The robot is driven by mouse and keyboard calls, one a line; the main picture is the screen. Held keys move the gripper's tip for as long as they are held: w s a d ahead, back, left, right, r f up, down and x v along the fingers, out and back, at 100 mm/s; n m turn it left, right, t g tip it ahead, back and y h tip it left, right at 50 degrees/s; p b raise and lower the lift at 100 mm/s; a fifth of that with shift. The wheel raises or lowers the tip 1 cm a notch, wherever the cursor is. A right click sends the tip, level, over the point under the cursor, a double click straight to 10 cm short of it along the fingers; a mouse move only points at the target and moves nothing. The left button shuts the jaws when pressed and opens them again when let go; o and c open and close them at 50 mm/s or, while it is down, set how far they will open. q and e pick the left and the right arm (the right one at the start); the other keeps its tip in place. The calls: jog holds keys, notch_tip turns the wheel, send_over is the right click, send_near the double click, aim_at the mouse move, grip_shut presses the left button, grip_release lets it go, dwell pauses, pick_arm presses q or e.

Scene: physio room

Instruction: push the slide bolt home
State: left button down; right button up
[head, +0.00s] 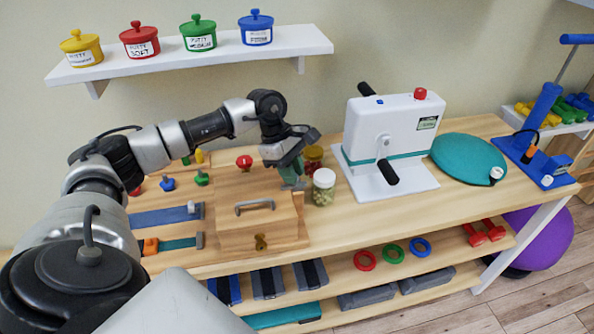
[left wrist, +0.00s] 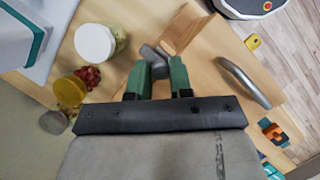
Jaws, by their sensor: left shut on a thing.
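My left gripper (head: 292,180) is at the back right corner of the wooden box (head: 284,218) on the bench. In the left wrist view its two green fingers (left wrist: 158,82) are closed on a grey piece (left wrist: 155,62), which looks like the knob of the slide bolt. The fingers and the arm hide most of the bolt, so I cannot tell how far it is in. My right gripper is not in view.
A white-lidded jar (head: 323,187) and a red-filled jar (head: 313,158) stand close right of the gripper. A white crank machine (head: 390,130) stands further right. Knobs and sliding strips (head: 160,217) lie left of the box. A shelf (head: 190,62) with putty pots hangs above.

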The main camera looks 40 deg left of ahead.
pick_arm(q)
jog(key=c, duration=1.3)
grip_release()
jog(key=shift+s+a, duration=0.1)
jog(key=shift+a, duration=0.05)
jog(key=shift+o, duration=1.4)
jog(key=shift+s+a, duration=0.1)
jog(key=shift+s, duration=0.1)
jog(key=shift+w, duration=0.1)
jog(key=shift+r, duration=0.15)
jog(key=shift+a+r, duration=0.15)
jog(key=shift+r, duration=0.2)
jog(key=b+v, duration=0.1)
jog(key=v, duration=0.8)
jog(key=shift+r+b, duration=0.35)
jog(key=shift+a, duration=0.15)
